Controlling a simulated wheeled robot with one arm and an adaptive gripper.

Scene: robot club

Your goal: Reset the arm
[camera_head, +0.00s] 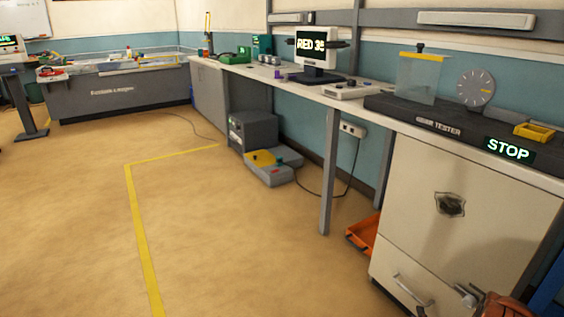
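My gripper is not in view, and I cannot make out my arm with certainty. A dark metallic shape and a brown rounded shape are cut off by the bottom edge at the right, in front of the white cabinet (455,180). I cannot tell what they are. A soft shadow falls on the cabinet's front.
The workbench (300,88) runs along the right wall, carrying a monitor (317,50), a gear tester (438,128) and a STOP sign (509,149). A grey machine (253,132) and an orange bin (363,233) stand on the floor below. The floor (70,220) at left is clear.

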